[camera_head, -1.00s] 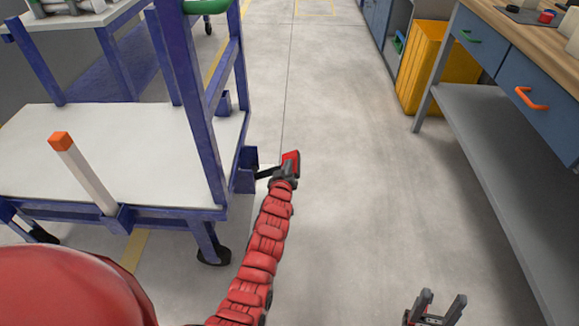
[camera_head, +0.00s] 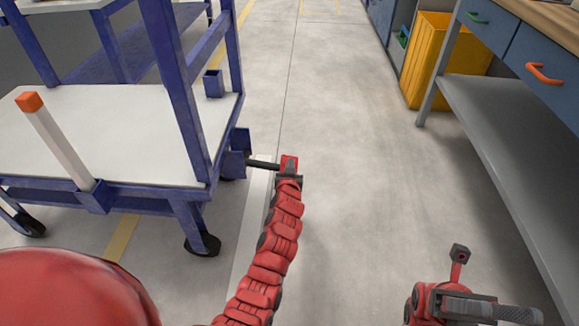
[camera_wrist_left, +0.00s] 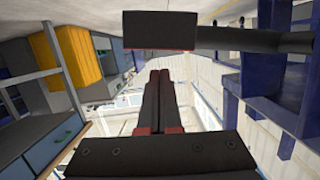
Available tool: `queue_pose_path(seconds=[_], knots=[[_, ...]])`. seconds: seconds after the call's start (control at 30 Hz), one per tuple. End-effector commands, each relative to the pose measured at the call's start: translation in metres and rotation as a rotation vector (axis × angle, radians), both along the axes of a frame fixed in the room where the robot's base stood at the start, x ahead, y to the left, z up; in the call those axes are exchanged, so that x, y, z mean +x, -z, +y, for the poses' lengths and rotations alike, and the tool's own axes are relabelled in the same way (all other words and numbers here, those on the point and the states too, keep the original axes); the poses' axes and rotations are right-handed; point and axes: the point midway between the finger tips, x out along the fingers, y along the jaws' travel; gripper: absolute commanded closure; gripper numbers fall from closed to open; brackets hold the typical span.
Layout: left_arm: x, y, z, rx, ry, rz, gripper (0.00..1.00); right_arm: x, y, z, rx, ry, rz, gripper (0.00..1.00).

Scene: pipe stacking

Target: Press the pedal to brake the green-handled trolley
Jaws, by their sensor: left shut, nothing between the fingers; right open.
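The trolley (camera_head: 110,105) has a blue frame and white shelves and stands at the left; no green handle shows now. Its pedal (camera_head: 290,160), a block with a red face, sits on a dark bar (camera_head: 263,164) sticking out from the trolley's right side. In the left wrist view the pedal (camera_wrist_left: 158,30) is a dark block with a thin red edge. My left gripper (camera_head: 288,177) is shut and empty, close by the pedal; I cannot tell whether they touch. Its fingers (camera_wrist_left: 160,77) point towards the pedal. My right gripper (camera_head: 476,285) is open and empty at the lower right.
A workbench with blue drawers (camera_head: 545,85) and a grey lower shelf (camera_head: 490,110) runs along the right. A yellow bin (camera_head: 425,70) stands behind it. The floor (camera_head: 350,170) between trolley and bench is clear. A white post with an orange tip (camera_head: 58,142) rises from the trolley's near edge.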

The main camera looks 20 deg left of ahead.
Motion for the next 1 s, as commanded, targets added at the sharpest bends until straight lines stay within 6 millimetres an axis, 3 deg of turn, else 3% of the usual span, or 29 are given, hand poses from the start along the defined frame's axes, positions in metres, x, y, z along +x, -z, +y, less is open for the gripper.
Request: queue_pose_path(seconds=[0.2,0.4,0.7,1.0], knots=[[0.000,0.014,-0.001,0.027,0.000,0.009,1.00,-0.050,-0.028,-0.030,0.174,-0.115,-0.303,0.50],[0.000,0.021,-0.001,0.026,-0.001,0.008,1.00,-0.082,-0.033,-0.054,0.288,-0.207,-0.496,0.50],[0.000,0.026,0.000,0.025,-0.001,0.008,1.00,-0.106,-0.027,-0.076,0.379,-0.291,-0.651,0.50],[0.000,0.027,0.000,0.024,-0.001,0.010,1.00,-0.110,-0.025,-0.081,0.401,-0.311,-0.681,0.50]])
